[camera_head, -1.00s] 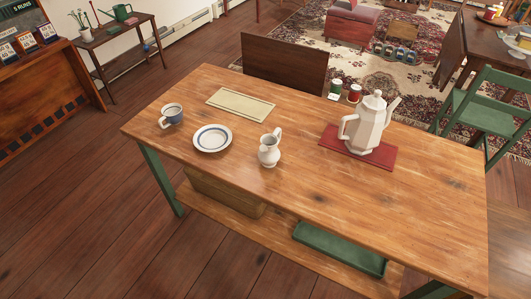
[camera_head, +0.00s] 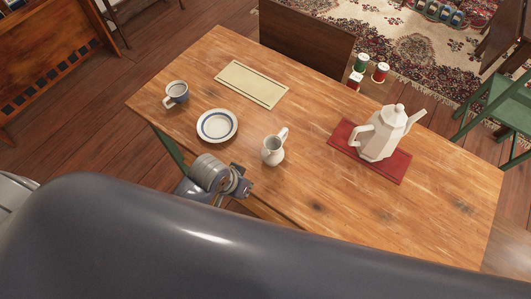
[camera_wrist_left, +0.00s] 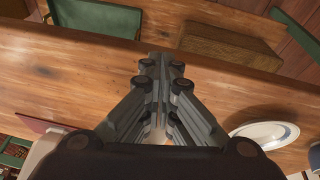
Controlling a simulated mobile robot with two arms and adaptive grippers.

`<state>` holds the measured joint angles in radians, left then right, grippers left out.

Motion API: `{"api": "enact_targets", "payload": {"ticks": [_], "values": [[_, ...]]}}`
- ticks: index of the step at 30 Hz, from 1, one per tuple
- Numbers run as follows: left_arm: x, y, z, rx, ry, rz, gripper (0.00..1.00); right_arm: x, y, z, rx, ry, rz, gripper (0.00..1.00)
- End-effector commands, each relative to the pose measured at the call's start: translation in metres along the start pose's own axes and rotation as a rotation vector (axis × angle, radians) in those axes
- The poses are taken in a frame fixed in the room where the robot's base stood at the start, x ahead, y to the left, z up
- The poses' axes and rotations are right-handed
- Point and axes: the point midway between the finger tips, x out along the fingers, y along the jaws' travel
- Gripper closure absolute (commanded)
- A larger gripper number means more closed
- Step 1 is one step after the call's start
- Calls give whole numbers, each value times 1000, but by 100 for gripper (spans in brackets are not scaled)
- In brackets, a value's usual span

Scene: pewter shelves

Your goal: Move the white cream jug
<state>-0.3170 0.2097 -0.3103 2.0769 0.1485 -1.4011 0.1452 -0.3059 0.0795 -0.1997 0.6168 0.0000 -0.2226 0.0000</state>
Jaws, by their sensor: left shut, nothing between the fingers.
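The white cream jug (camera_head: 272,152) stands upright on the wooden table (camera_head: 310,190), its handle toward the upper right. My left gripper (camera_head: 243,187) is at the table's front edge, to the left of and nearer than the jug, apart from it in the picture. In the left wrist view the left gripper (camera_wrist_left: 162,67) has its fingers together and empty. A pale patch shows low between the finger links there; I cannot tell if it is the jug. My right gripper is out of view.
A blue-rimmed white plate (camera_head: 217,126) and a cup (camera_head: 176,94) stand left of the jug. A white coffee pot (camera_head: 380,135) stands on a red mat (camera_head: 393,168) to the right. A cream mat (camera_head: 250,84) lies behind. Table space right of the jug is bare.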

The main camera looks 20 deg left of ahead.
Motion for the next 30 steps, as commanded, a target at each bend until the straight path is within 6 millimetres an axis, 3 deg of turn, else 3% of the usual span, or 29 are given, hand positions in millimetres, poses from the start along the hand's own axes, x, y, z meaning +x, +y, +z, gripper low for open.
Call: {"api": "enact_targets", "payload": {"ticks": [3, 12, 23, 30], "values": [[-12, 16, -22, 29, -7, 34, 100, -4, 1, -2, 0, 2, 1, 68], [-35, 41, -55, 103, -99, 68, 100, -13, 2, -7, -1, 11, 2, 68], [-64, 9, -58, 123, -288, -67, 100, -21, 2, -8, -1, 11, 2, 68], [-54, 4, -52, 117, -309, -83, 100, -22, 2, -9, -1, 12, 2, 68]]}}
